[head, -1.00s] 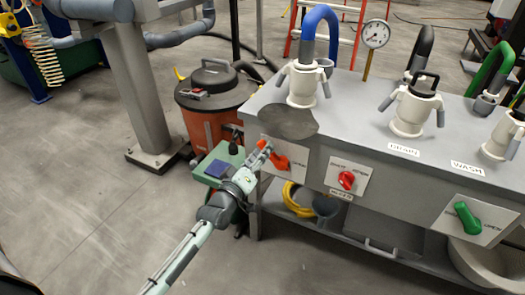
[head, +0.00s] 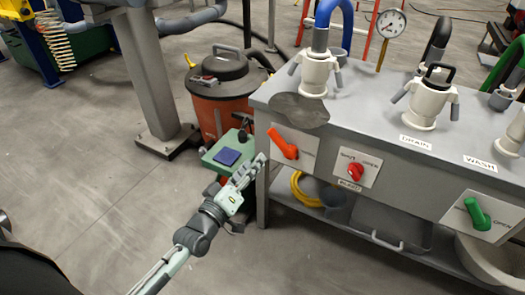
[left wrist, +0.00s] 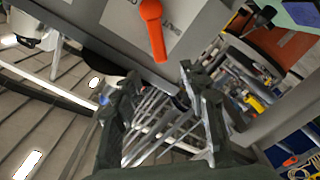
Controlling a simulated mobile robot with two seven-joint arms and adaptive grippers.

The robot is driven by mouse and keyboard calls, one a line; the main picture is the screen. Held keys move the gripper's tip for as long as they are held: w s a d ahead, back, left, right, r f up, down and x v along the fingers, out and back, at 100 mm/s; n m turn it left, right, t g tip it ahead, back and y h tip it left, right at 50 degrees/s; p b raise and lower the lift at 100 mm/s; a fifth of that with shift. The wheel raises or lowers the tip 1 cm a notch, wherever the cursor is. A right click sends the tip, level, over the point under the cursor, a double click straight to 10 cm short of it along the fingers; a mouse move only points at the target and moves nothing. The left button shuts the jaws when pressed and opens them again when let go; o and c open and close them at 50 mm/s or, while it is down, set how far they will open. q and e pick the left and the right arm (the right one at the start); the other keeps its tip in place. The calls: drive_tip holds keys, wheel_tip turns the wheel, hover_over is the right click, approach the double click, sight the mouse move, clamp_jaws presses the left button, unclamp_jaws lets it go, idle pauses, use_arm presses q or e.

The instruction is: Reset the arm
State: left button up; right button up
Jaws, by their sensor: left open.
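My left gripper (head: 251,170) is in front of the bench's left front corner in the head view, just left of and below the orange handle (head: 283,143). In the left wrist view the gripper's two dark fingers (left wrist: 160,100) stand apart with nothing between them. The orange handle (left wrist: 153,30) shows beyond the fingertips there, apart from them. My right gripper is in neither view.
The grey bench (head: 330,125) carries white fittings, a gauge (head: 391,23), a red handle (head: 355,172) and a green handle (head: 477,213). A green cart (head: 222,158) and an orange drum (head: 220,100) stand close to the left arm.

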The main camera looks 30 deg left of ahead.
use_arm(q)
drive_tip(key=s+d+f+m+g, duration=0.2)
drive_tip(key=s+f+m+g, duration=0.2)
drive_tip(key=f, duration=0.3)
drive_tip(key=s+d+f+m+g, duration=0.2)
drive_tip(key=s+f+m+g, duration=0.15)
drive_tip(key=f, duration=0.35)
drive_tip(key=s+a+f+m+g+y, duration=0.1)
drive_tip(key=s+a+f+g, duration=0.1)
drive_tip(key=s, duration=0.4)
drive_tip(key=s+a+f+m+g+y, duration=0.1)
drive_tip(key=s+a+f+m+g, duration=0.1)
drive_tip(key=s+g, duration=0.3)
drive_tip(key=shift+s+a+f, duration=0.2)
drive_tip(key=shift+s+f, duration=0.55)
drive_tip(key=shift+f, duration=0.1)
